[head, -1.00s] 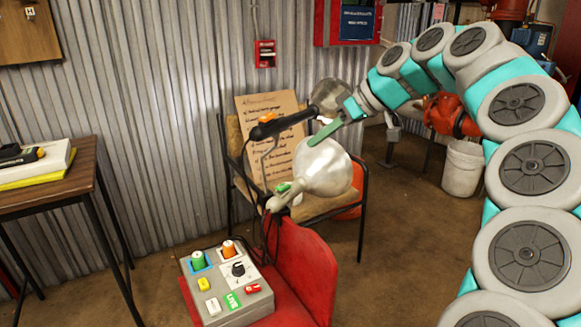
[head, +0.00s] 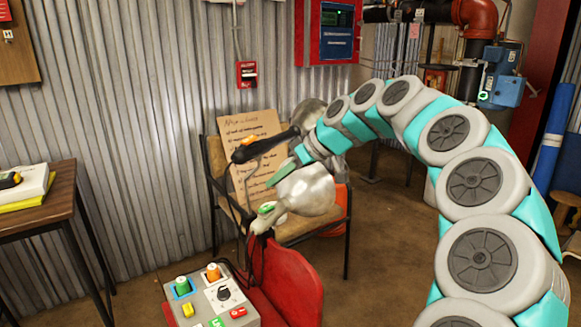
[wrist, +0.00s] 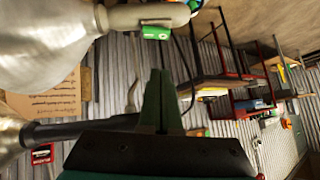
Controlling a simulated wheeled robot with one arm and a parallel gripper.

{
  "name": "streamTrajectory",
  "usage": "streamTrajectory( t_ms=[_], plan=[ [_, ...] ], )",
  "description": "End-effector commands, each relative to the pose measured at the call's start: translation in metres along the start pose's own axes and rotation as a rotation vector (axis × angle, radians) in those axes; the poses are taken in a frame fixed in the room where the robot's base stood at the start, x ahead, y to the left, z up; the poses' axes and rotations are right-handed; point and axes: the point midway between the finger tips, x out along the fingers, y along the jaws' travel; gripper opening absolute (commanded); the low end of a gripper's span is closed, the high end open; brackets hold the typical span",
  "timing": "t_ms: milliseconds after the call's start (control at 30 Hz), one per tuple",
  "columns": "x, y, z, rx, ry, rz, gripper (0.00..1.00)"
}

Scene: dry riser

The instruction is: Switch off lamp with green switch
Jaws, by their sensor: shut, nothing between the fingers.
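The lamp with the green switch has a silver shade (head: 306,192) and a pale neck, in the middle of the head view. Its green switch (head: 266,208) sits on the neck, left of the shade; in the wrist view the switch (wrist: 155,32) shows at the top, beyond the fingertips. My gripper (head: 270,184) is shut and empty, its green fingers pointing down-left just above the switch, with a small apparent gap. In the wrist view its fingers (wrist: 160,76) are together. A second lamp, black with an orange switch (head: 249,140), stands just behind.
A red chair (head: 291,272) is below the lamp, beside a grey control box (head: 243,312) with knobs. A handwritten board (head: 262,122) leans on a chair behind. A wooden table (head: 62,190) stands left. Open floor lies between table and chair.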

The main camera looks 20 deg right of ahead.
Motion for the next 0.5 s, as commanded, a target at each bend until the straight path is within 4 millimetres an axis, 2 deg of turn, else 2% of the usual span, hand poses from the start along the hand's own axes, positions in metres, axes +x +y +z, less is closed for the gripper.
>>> streamTrajectory(
  t_ms=[100,300,500],
  plan=[
    [0.023,-0.001,0.000,-0.001,-0.002,-0.002,0.00],
    [0.037,0.000,0.018,0.001,0.000,0.000,0.00],
    [0.046,0.001,0.027,0.001,0.001,0.001,0.00]
  ],
)
